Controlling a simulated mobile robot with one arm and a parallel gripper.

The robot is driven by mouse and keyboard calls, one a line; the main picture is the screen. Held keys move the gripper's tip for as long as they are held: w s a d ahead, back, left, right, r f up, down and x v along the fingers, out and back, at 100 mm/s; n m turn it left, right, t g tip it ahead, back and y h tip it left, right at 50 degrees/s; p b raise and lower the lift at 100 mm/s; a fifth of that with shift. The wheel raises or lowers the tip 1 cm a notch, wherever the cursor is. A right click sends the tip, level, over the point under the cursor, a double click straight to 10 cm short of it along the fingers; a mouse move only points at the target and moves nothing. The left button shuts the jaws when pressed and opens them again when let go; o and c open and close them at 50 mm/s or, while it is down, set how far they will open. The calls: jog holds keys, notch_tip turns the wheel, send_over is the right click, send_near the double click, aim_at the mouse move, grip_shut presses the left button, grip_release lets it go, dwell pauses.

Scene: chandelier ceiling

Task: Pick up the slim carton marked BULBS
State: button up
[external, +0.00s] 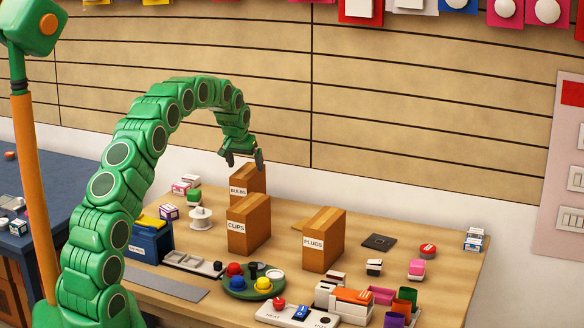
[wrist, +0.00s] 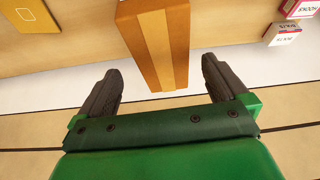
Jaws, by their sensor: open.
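The slim brown carton marked BULBS (external: 239,191) stands upright on the table, behind the CLIPS carton (external: 245,228), which hides its lower part. My gripper (external: 244,161) is open and points down just above the top of the BULBS carton. In the wrist view, my gripper's two dark fingers (wrist: 160,66) are spread apart. A brown carton (wrist: 158,45) with a lighter strip along its top shows in the gap between and beyond them, with space on both sides.
The PLUGS carton (external: 323,240) stands to the right. A white spool (external: 201,218) and small boxes (external: 186,184) lie to the left. A round green tray (external: 252,287) with coloured knobs is in front. The slatted wall (external: 400,120) rises behind the table.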

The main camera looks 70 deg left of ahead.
aim_at(247, 171)
jog(key=shift+x, duration=1.05)
jog(key=shift+a+x, duration=0.15)
jog(key=shift+x, duration=1.15)
jog(key=shift+a+x, duration=0.15)
jog(key=shift+x, duration=1.2)
jog(key=shift+r, duration=0.1)
jog(key=shift+f, duration=0.3)
jog(key=c, duration=1.4)
jog(key=shift+r, duration=0.1)
